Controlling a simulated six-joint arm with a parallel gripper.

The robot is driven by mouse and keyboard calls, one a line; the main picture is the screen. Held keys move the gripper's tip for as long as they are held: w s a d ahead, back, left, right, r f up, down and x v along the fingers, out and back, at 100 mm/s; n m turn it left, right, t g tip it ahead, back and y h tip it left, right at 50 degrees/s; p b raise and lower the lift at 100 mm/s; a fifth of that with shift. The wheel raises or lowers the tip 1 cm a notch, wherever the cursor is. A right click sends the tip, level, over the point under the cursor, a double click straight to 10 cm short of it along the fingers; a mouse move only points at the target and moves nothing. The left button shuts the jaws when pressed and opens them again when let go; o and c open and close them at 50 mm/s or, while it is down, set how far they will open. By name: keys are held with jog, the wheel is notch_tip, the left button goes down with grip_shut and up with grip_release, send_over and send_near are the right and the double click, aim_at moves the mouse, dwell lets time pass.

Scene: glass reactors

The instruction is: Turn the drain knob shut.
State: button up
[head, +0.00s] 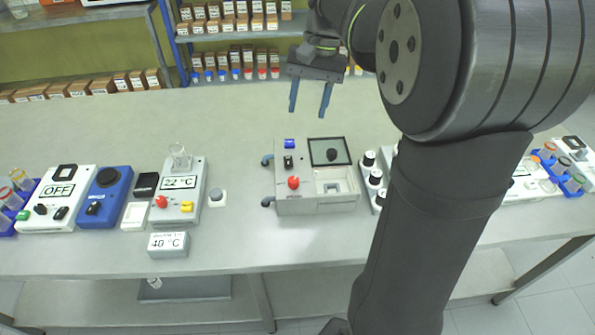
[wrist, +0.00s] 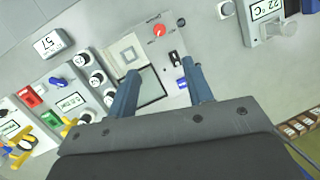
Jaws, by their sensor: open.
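A grey box device (head: 318,204) stands mid-bench in the head view. No label shows which knob is the drain knob. My gripper (head: 308,112) is open and empty, above the bench behind the device. In the wrist view, the red knob (wrist: 158,30) lies beyond my open fingers (wrist: 160,70), which cover part of the device.
Left of the device stand a 22 °C unit (head: 187,207) with a glass beaker (head: 180,158), a 40 °C display (head: 168,245) and a blue unit (head: 107,200). The bench in front is clear.

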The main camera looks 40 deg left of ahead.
aim_at(294, 179)
jog(key=s+f+m, duration=0.1)
jog(key=f+m, duration=0.1)
jog(key=f, duration=0.4)
jog(key=s+f+m, duration=0.2)
jog(key=f, duration=0.4)
jog(key=s+f+m+g, duration=0.1)
jog(key=f+m, duration=0.2)
jog(key=f, duration=0.3)
jog(key=shift+s+d+f, duration=0.1)
jog(key=shift+s+f, duration=0.05)
jog(key=shift+s, duration=0.2)
jog(key=shift+c, duration=0.5)
jog(key=c, duration=0.9)
